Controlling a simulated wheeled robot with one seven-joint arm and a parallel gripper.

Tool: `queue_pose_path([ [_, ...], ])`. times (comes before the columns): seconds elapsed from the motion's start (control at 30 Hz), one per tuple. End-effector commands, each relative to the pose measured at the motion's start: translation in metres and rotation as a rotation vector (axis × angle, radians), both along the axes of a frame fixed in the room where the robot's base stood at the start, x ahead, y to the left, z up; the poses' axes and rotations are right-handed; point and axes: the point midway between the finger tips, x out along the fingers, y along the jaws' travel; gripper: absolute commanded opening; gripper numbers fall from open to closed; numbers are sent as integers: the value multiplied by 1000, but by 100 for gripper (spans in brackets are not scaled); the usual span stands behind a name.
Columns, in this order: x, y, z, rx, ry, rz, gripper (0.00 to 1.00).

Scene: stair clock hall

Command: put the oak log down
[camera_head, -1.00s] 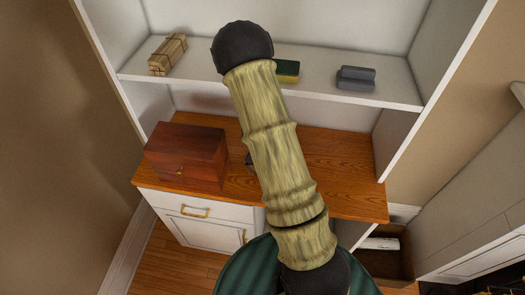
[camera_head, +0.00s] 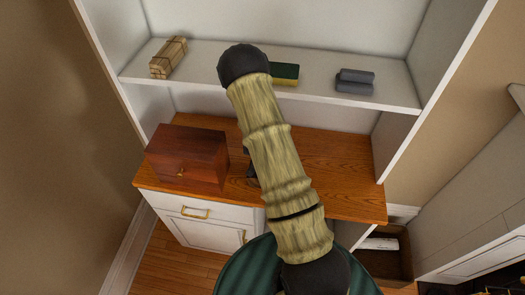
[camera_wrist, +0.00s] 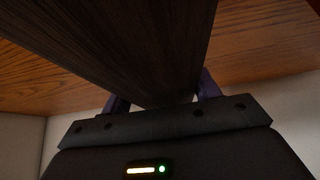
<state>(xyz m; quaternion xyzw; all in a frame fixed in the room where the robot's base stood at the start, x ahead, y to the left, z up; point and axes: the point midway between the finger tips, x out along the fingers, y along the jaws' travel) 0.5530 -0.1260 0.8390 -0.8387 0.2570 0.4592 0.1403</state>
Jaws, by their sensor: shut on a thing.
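A dark brown, grained piece of wood, which I take as the oak log (camera_wrist: 135,40), fills the upper middle of the wrist view. My gripper (camera_wrist: 162,96) is shut on it, with a purple finger at each side. In the head view my own arm hides the log and most of my gripper; only a small dark part shows beside the arm, over the wooden counter (camera_head: 330,165). The counter's orange-brown grain also shows behind the log in the wrist view (camera_wrist: 262,45). I cannot tell whether the log touches the counter.
A reddish wooden box (camera_head: 187,155) stands on the counter's left. The white shelf (camera_head: 220,88) above holds a tied bundle of sticks (camera_head: 168,57), a green and yellow sponge (camera_head: 285,74) and a grey object (camera_head: 355,81). The counter's right side looks clear.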

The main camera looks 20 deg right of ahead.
Motion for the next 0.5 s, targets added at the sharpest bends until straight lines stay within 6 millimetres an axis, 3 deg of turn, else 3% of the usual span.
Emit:
queue_pose_path([
  [0.33, 1, 0, -2, -1, -4, 0, 8],
  [0.37, 0, 0, -2, 0, -1, 1, 65],
  [0.43, 0, 0, -2, 0, -1, 1, 79],
  [0.5, 0, 0, -2, 0, -1, 1, 83],
])
